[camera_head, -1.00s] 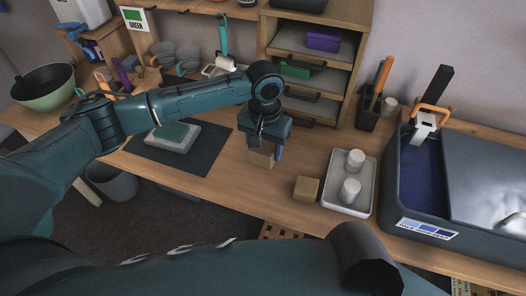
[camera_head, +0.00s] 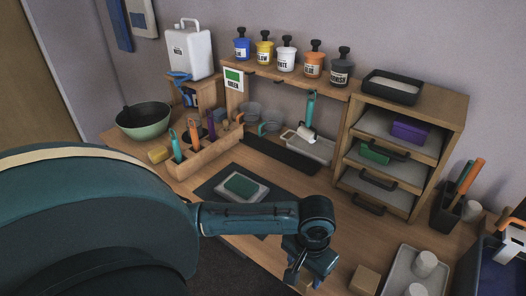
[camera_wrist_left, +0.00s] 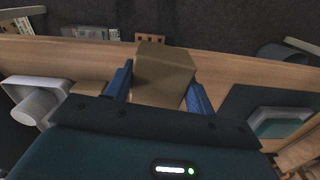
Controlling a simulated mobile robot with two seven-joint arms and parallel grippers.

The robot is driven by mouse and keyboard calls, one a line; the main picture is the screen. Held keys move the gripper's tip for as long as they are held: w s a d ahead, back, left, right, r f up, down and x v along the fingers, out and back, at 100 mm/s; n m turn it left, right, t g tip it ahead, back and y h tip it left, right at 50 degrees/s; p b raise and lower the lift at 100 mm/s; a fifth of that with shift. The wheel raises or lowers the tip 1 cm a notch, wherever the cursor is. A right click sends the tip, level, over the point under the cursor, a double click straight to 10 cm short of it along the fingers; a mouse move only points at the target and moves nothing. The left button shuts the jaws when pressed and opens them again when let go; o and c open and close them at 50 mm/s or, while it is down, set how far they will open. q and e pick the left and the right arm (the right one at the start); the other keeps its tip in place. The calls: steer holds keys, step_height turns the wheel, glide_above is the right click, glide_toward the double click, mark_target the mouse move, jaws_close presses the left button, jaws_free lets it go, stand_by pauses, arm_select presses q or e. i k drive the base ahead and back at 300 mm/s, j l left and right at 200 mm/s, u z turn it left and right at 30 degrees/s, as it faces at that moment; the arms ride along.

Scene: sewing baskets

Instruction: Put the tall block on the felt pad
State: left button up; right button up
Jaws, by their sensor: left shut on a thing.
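My left gripper (camera_head: 310,272) is shut on a tan wooden block, which shows between the blue fingers in the left wrist view (camera_wrist_left: 163,75). In the head view the held block (camera_head: 302,281) is mostly hidden by the gripper. It is near the table's front edge, to the right of a flat dark mat (camera_head: 212,190). On the mat lies a pale slab with a green top (camera_head: 240,186). I cannot tell whether the mat or the green-topped piece is the felt pad. My right gripper is not in view.
A second tan block (camera_head: 366,279) stands right of the gripper, beside a grey tray (camera_head: 399,262) with white cylinders. A drawer unit (camera_head: 400,150) stands behind. A wooden tool holder (camera_head: 205,155) is left of the mat. Part of the mat around the slab is bare.

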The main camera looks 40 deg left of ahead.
mark_target(241, 184)
steer(key=k+j+z, duration=0.1)
steer(key=j+z, duration=0.2)
steer(key=k+j+z, duration=0.1)
steer(key=j+z, duration=0.25)
steer(key=j, duration=0.15)
steer(key=k+j, duration=0.2)
steer(key=j, duration=0.25)
steer(key=k+j+z, duration=0.15)
steer(key=j, duration=0.3)
steer(key=k+j, duration=0.25)
steer(key=j, duration=0.15)
steer(key=k+j+z, duration=0.1)
steer(key=j, duration=0.35)
steer(key=i+j, duration=0.1)
steer(key=j, duration=0.15)
steer(key=i+j, duration=0.15)
steer(key=j, duration=0.1)
